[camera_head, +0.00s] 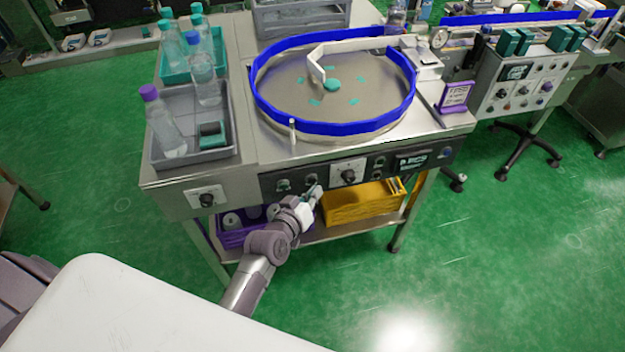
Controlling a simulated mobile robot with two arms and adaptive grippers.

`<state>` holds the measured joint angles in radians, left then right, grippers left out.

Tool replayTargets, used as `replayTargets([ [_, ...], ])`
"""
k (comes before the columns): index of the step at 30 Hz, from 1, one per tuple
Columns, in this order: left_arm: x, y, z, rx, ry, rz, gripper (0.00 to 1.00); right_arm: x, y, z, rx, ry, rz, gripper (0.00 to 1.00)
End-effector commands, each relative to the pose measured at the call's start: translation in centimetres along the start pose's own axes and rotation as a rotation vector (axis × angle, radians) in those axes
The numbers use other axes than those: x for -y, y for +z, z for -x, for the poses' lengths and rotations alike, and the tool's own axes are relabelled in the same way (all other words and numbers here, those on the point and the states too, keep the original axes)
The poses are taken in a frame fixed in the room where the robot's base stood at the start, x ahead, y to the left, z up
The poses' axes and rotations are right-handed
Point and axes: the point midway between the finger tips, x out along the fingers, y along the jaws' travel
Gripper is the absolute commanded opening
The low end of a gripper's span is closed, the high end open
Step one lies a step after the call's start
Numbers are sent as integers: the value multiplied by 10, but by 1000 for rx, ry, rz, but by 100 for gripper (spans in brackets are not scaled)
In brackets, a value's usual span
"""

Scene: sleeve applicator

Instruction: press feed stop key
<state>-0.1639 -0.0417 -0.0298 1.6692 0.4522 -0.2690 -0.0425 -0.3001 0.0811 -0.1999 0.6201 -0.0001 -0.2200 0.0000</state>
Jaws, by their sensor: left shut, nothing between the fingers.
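A black control panel (330,179) runs along the front edge of the steel table. It carries a white-plated dial (348,173), small keys (283,184) to its left, more small controls (379,169) to its right and a display (412,162). The key labels are too small to read, so I cannot tell which is the feed stop key. My left gripper (314,191) is shut and empty, with its tips at the panel's front, just left of the dial. I cannot tell whether they touch a key. The gripper hides part of the panel there. My right gripper is not in view.
A turntable (300,82) with a blue rim stands on the table. A grey tray (190,157) and a teal tray hold bottles at the left. A purple bin (232,238) and a yellow crate (360,203) sit on the shelf below. Green floor is clear at the right.

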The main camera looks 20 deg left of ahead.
Motion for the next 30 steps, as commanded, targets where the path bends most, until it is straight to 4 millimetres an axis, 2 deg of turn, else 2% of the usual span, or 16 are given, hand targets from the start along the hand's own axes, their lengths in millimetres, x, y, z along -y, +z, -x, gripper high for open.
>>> replayTargets([
  [6, -2, 1, 2, 1, 0, 1, 0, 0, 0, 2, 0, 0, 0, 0],
  [21, -25, 24, 34, 1, 1, 0, 0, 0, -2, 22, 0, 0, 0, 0],
  [30, -26, 26, 35, 0, 1, 0, 0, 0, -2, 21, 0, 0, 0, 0],
])
